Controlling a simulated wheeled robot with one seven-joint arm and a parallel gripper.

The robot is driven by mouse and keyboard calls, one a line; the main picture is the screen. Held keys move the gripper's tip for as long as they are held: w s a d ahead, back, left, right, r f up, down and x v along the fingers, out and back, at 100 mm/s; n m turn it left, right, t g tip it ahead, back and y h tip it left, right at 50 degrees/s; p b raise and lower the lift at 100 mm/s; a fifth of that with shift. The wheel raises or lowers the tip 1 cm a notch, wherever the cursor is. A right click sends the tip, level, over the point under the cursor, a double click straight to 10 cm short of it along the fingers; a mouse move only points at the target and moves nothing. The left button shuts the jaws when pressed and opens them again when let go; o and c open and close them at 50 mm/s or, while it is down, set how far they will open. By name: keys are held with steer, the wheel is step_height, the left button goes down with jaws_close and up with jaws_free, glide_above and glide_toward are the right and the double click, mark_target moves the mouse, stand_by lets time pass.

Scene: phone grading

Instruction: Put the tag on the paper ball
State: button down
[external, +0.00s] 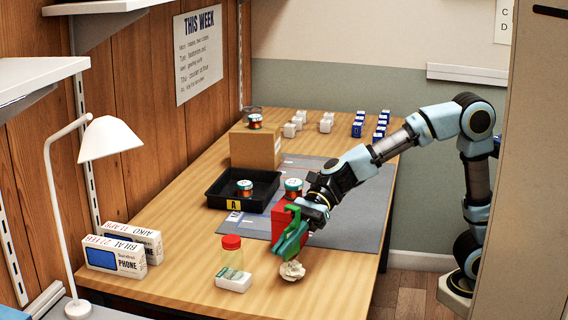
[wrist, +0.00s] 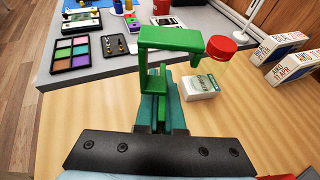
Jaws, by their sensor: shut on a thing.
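My gripper (external: 287,250) has teal fingers shut on a green bracket-shaped piece (external: 300,213); I cannot tell for sure that it is the tag. In the wrist view my gripper (wrist: 161,92) holds this green bracket (wrist: 170,38), which bends across in front of the fingers. The crumpled, off-white paper ball (external: 292,270) lies on the bare wood near the table's front edge, just below and beside the fingertips. I cannot tell whether they touch. The paper ball does not show in the wrist view.
A red-capped bottle (external: 231,252) and small white box (external: 234,282) stand left of the ball. A red box (external: 283,222) stands behind my gripper. Behind are a black tray (external: 215,197) and cardboard box (external: 253,150). Phone boxes (external: 115,257) and a lamp (external: 109,140) are left.

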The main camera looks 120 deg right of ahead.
steer(key=shift+f, duration=0.55)
steer(key=shift+f, duration=0.1)
steer(key=shift+f, duration=0.15)
steer(key=c, duration=1)
jaws_free()
steer(key=shift+c, duration=0.2)
steer(key=shift+s+d+r, duration=0.1)
steer(key=shift+s+r, duration=0.1)
steer(key=shift+r, duration=0.2)
steer(key=p+v, duration=0.2)
steer(key=v, duration=0.9)
steer(key=shift+s+p, duration=0.25)
steer(key=shift+p, duration=0.1)
